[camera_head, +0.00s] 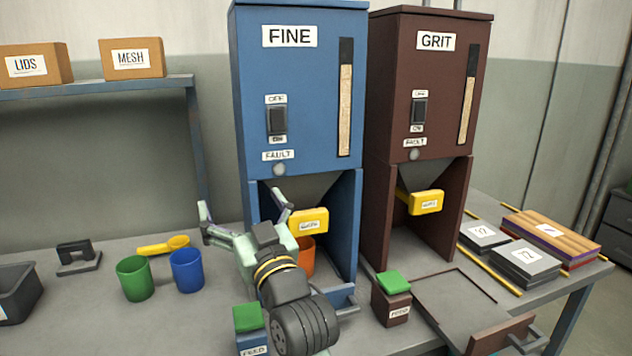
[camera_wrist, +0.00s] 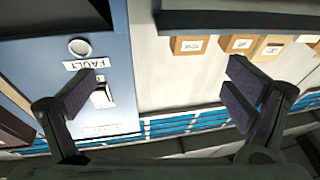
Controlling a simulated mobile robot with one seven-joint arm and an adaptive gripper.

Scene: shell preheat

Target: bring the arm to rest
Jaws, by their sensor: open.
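My gripper (camera_head: 244,205) is in front of the lower part of the blue FINE cabinet (camera_head: 301,100), with its fingers pointing up and spread apart. In the wrist view my gripper (camera_wrist: 165,95) is open with nothing between its fingers. That view shows the blue cabinet (camera_wrist: 40,60) with its FAULT label and round lamp upside down at the left. My arm crosses the front of the cabinet's bay and hides part of an orange cup (camera_head: 306,256) there, below a yellow labelled handle (camera_head: 309,221).
A green cup (camera_head: 135,278), a blue cup (camera_head: 187,270) and a yellow scoop (camera_head: 164,246) stand left of my arm. The brown GRIT cabinet (camera_head: 425,90) is at right. A green-topped FEED box (camera_head: 250,328) is close beside my arm. The shelf (camera_head: 90,87) holds boxes.

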